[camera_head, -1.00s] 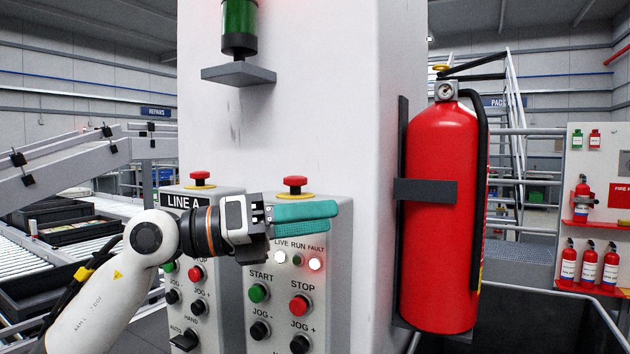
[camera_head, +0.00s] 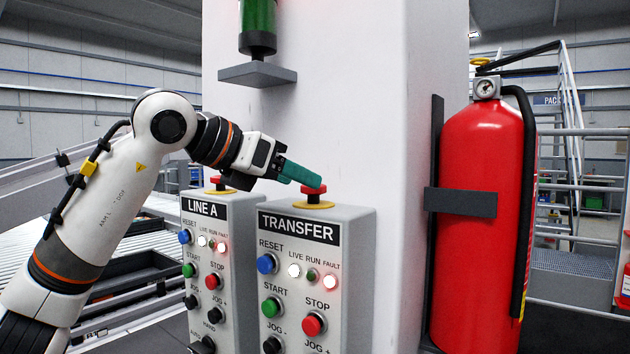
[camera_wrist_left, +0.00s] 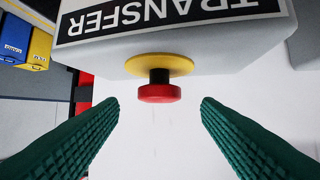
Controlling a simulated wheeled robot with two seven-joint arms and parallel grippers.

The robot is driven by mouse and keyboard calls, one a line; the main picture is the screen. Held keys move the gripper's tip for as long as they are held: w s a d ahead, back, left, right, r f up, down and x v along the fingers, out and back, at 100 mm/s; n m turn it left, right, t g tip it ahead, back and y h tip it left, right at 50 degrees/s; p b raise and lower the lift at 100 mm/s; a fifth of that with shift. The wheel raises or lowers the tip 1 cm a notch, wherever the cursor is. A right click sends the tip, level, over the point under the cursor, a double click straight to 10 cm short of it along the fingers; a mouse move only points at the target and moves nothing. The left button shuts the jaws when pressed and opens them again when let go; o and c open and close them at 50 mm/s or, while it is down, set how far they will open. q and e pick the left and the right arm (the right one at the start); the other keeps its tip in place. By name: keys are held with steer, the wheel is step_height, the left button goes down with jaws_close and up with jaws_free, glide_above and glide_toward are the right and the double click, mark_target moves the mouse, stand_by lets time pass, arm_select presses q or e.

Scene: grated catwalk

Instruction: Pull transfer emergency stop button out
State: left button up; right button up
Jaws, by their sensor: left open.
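The transfer emergency stop button (camera_head: 314,188) is a red mushroom head on a yellow ring, on top of the grey TRANSFER box (camera_head: 345,225). In the left wrist view the red button (camera_wrist_left: 160,93) shows upside down, with a dark stem between it and the yellow ring (camera_wrist_left: 160,65). My left gripper (camera_head: 316,182) has green ribbed fingers that point down to the right at the button and partly cover it. In the left wrist view the open gripper (camera_wrist_left: 160,105) has one finger on each side of the button, with gaps on both sides. My right gripper is out of view.
The LINE A box (camera_head: 218,222) stands close on the left, with its own red button (camera_head: 219,182) under my gripper. A white column (camera_head: 390,110) rises behind. A shelf (camera_head: 257,76) juts out above. A fire extinguisher (camera_head: 483,220) hangs on the right.

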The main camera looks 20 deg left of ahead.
arm_select(q)
steer(key=x, duration=0.5)
steer(key=shift+d+p, duration=0.1)
steer(key=shift+p, duration=0.3)
steer(key=shift+w, duration=0.1)
steer(key=c, duration=1)
steer(key=shift+r+p, duration=0.6)
steer(key=shift+r, duration=0.25)
steer(key=o, duration=1)
